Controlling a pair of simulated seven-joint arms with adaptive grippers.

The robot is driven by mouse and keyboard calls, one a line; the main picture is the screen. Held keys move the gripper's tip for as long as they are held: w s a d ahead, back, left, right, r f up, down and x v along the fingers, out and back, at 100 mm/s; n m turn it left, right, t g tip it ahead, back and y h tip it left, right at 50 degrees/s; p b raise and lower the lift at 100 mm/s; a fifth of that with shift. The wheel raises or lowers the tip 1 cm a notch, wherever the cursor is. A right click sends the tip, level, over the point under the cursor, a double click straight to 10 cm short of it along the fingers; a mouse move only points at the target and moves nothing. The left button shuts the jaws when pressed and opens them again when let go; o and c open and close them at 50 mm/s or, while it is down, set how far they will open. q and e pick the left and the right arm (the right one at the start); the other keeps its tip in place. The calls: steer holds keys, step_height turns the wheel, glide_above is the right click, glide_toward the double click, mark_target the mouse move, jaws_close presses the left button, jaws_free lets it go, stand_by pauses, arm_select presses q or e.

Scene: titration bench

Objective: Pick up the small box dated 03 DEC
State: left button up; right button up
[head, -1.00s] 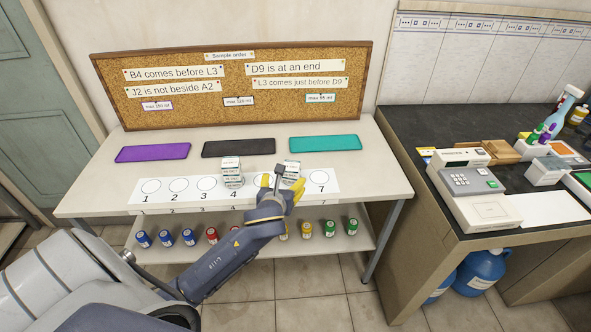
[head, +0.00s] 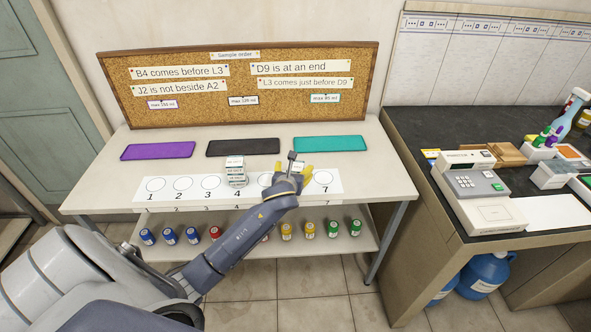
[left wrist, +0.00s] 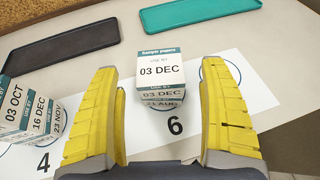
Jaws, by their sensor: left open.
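The small box dated 03 DEC (left wrist: 162,70) is in the left wrist view, white with teal bands, at the spot marked 6. A face or box marked 21 AUG shows just below it; I cannot tell whether this is a second box underneath. My left gripper (left wrist: 160,100) is open, with one yellow finger on each side of the 03 DEC box and clear gaps to both. In the head view my left gripper (head: 289,174) is over the numbered strip and mostly hides that box. My right gripper is not in view.
More dated boxes (left wrist: 22,108) stand near spot 4, left of my gripper; they also show in the head view (head: 235,170). Black (head: 243,147) and teal (head: 330,144) mats lie behind. A corkboard (head: 240,85) stands at the back. Small bottles line the lower shelf (head: 265,248).

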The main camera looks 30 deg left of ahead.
mark_target(294, 170)
arm_select(q)
steer(key=shift+x, duration=1.65)
steer(key=shift+c, duration=0.5)
steer(key=c, duration=1.2)
